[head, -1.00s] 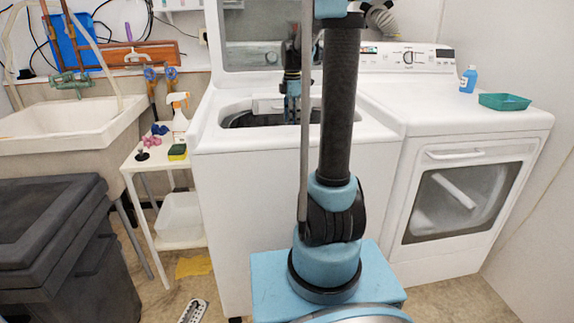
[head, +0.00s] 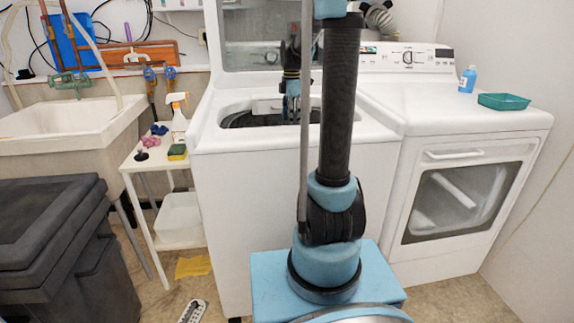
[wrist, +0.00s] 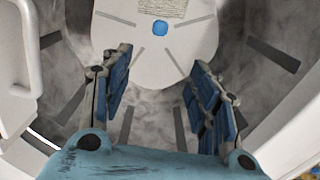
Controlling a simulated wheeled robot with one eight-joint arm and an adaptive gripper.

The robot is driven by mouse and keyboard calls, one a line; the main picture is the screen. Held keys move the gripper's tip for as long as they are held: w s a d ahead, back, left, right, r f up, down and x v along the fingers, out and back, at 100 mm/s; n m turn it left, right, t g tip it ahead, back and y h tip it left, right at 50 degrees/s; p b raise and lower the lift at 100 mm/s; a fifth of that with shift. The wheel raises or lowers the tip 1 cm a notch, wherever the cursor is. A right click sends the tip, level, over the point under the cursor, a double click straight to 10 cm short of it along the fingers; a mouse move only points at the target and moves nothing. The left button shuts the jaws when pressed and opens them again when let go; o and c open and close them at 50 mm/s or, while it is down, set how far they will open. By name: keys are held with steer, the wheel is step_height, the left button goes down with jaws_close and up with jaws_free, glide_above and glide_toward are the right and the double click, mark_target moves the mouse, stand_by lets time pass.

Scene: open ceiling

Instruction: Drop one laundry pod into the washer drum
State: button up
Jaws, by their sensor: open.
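The top-load washer (head: 270,190) stands in the middle with its lid up, and its dark drum opening (head: 250,119) shows at the top. My gripper (head: 291,112) points down at this opening. In the wrist view my gripper (wrist: 166,112) is open, with nothing between its blue-padded fingers, above the grey drum (wrist: 230,90). A small blue rounded spot (wrist: 160,28) is on the white centre piece (wrist: 155,60) of the drum; I cannot tell whether it is a pod or part of the washer. Pink (head: 151,141) and purple-blue (head: 159,130) pod-like pieces lie on the white side shelf.
The shelf (head: 143,164) also holds a spray bottle (head: 179,120) and a sponge (head: 177,152). A dryer (head: 460,130) at the right carries a blue bottle (head: 468,79) and a green tray (head: 503,101). A sink (head: 70,125) and dark bin (head: 60,240) are left.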

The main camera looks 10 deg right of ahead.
step_height(320, 180, up, 11)
stand_by(0.5)
steer(key=shift+r, duration=0.1)
